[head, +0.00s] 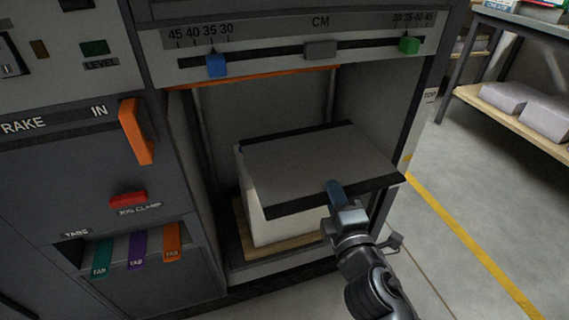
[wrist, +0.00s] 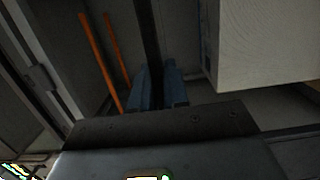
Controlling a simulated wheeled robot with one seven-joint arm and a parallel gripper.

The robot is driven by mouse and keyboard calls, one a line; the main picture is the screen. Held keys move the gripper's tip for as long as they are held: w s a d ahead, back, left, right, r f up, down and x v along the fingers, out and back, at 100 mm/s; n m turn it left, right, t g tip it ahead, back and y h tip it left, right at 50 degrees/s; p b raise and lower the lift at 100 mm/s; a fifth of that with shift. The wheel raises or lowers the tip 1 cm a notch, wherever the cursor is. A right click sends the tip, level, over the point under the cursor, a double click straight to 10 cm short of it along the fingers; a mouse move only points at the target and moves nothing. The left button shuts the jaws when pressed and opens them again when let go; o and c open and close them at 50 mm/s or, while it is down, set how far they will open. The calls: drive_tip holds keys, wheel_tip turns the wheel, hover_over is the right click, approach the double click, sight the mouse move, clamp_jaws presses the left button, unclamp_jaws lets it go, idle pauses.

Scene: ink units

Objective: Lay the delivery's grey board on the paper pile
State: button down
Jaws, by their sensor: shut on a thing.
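The grey board (head: 320,160) has black strips along its front and back edges. In the wrist view the blue fingertips (wrist: 160,88) pinch the board, seen edge-on as a dark strip (wrist: 148,35). The pile (wrist: 265,45) is to its right there, with a gap between them. The board overhangs the pile to the right.
Above the bay opening is a CM scale with a blue slider (head: 216,66), a grey one and a green one (head: 409,45). An orange handle (head: 136,131) sticks out left of the bay. Shelves with wrapped packs (head: 505,97) stand at the right, beyond clear floor.

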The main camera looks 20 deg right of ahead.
drive_tip(key=shift+w+f+b, duration=0.35)
drive_tip(key=shift+w+f, duration=0.15)
drive_tip(key=shift+f, duration=0.1)
drive_tip(key=w+a+f+b, duration=0.1)
drive_tip(key=w+f+b, duration=0.7)
drive_tip(key=w+f, duration=0.2)
drive_tip(key=shift+w+a+f+b, duration=0.3)
drive_tip(key=shift+w+a+b, duration=0.1)
drive_tip(key=shift+w, duration=0.25)
drive_tip(key=shift+f, duration=0.1)
drive_tip(key=c, duration=1.6)
unclamp_jaws()
drive_tip(key=shift+f, duration=0.1)
drive_tip(key=o, duration=0.5)
